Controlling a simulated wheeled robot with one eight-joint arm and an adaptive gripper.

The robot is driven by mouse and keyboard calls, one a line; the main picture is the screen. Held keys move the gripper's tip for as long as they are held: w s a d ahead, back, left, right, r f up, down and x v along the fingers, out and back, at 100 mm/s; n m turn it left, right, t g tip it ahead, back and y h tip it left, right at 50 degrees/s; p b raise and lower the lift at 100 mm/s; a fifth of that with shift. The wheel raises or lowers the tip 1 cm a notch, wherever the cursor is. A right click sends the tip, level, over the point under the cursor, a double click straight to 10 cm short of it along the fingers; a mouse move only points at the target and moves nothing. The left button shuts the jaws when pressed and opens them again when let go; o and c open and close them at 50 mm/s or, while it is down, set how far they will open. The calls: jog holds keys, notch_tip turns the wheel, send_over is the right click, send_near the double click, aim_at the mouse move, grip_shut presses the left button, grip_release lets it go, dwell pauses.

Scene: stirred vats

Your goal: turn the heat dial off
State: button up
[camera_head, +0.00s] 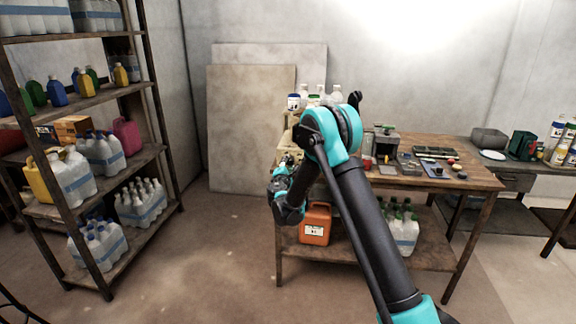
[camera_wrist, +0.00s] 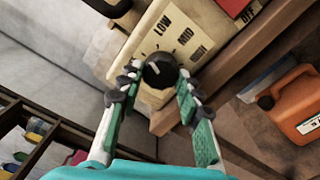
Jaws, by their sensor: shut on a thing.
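The heat dial (camera_wrist: 160,71) is a round black knob on the cream front of an appliance (camera_wrist: 128,48). A light mark shows on the knob's face. In the head view my gripper (camera_head: 284,172) is at the left end of the wooden table (camera_head: 460,178). The dial is hidden there.
An orange jug (camera_head: 315,224) stands on the table's lower shelf, just below my gripper. White bottles (camera_head: 402,228) stand further right on that shelf. A loaded rack (camera_head: 160,160) stands at the left. The floor between rack and table is clear.

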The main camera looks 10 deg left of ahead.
jog(key=shift+f+n, duration=0.1)
jog(key=shift+n, duration=1.7)
jog(key=o, duration=1.2)
jog(key=shift+c, duration=0.2)
jog(key=s, duration=1.2)
jog(key=shift+a, duration=0.2)
jog(key=shift+d, duration=0.1)
